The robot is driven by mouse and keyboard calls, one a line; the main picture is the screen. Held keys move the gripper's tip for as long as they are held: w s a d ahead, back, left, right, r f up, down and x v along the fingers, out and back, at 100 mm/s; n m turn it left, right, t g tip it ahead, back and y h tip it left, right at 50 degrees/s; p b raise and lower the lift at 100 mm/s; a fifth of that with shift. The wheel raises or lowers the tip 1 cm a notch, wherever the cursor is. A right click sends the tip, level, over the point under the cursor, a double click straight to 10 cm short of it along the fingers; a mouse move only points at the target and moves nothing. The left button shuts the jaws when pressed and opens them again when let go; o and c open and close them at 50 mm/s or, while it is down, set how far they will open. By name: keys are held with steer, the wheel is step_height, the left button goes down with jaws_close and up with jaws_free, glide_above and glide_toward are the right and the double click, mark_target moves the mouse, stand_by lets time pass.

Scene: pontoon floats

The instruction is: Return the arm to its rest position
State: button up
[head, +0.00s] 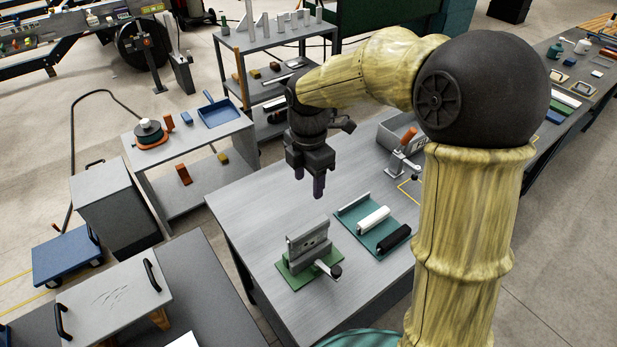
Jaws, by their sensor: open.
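My arm rises at the right in the head view, bends over, and reaches left above the grey workbench (250,215). My gripper (309,190) hangs at its end with the fingers pointing down. It is open and I see nothing between its fingers. It is above the bench, apart from the things on it. Below it stands a grey metal fixture (308,245) on a green base plate (287,275), with a black-ended handle. To the right of the fixture lies a teal tray (350,212) holding a white roller (373,219) and a black roller (394,240).
A grey side table (180,148) with a blue dustpan-like tray (220,111) is at left. A grey shelf (275,40) stands behind. The bench's left part is clear.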

stand_by(0.7)
steer(key=s+d+f+m+t, duration=0.1)
steer(key=s+d+f+m, duration=0.2)
steer(key=m, duration=0.9)
steer(key=s+d+f+m+t, duration=0.1)
steer(key=s+d+f+m, duration=0.2)
steer(key=s+d+m, duration=0.6)
steer(key=d+m, duration=0.1)
steer(key=m, duration=0.2)
steer(key=shift+s+d+m+t, duration=0.25)
steer(key=shift+s+m+t, duration=0.05)
steer(key=shift+m, duration=0.1)
stand_by(0.4)
